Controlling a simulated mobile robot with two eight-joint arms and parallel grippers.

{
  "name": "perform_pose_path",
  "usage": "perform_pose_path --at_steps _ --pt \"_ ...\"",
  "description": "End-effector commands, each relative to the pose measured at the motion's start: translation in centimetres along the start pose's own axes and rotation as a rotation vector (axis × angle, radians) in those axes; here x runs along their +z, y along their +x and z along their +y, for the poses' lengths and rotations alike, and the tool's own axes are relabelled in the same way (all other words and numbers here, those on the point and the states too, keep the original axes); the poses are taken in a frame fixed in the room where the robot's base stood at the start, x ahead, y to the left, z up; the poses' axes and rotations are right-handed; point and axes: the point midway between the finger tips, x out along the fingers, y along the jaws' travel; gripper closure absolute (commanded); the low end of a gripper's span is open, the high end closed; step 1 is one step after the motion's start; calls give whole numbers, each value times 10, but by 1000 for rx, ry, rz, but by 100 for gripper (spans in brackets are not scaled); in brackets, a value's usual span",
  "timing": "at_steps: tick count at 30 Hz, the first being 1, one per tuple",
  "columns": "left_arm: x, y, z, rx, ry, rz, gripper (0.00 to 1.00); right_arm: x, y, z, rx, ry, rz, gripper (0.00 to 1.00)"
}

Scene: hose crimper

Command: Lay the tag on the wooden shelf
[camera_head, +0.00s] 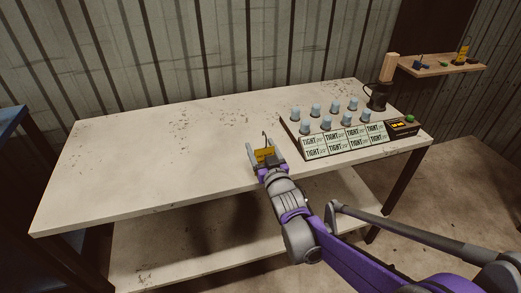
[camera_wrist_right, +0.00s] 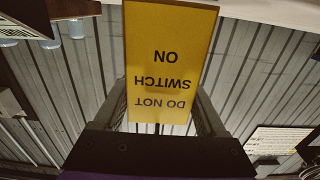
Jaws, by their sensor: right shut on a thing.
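The tag is a yellow plate reading "DO NOT SWITCH ON". In the right wrist view the tag (camera_wrist_right: 170,35) fills the middle, its text upside down. My right gripper (camera_head: 264,150) is shut on the tag (camera_head: 264,155), above the front part of the white table in the head view. A thin dark hook shows above the tag there. The wooden shelf (camera_head: 436,69) is on the wall at the upper right of the head view, well away from the gripper. My left gripper is not in view.
The white table (camera_head: 160,150) is mostly bare on its left. At its right stand several light-blue knobs (camera_head: 347,118) behind panels marked "TIGHT", a control box (camera_head: 402,128) with a green button, and a dark machine (camera_head: 377,97). Small blue and yellow items sit on the shelf.

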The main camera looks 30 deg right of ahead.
Motion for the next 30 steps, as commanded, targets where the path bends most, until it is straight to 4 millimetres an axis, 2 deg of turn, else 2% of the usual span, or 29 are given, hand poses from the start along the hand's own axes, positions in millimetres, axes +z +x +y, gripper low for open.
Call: perform_pose_path --at_steps 11,12,16,26,30 --pt "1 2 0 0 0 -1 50 4 0 0 0 0 0 88" --pt "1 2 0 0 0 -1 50 4 0 0 0 0 0 23" --pt "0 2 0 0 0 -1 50 3 0 0 0 0 0 0" --pt "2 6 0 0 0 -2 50 5 -1 0 0 0 0 0" --pt "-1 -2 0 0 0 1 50 2 -24 0 0 0 1 0"
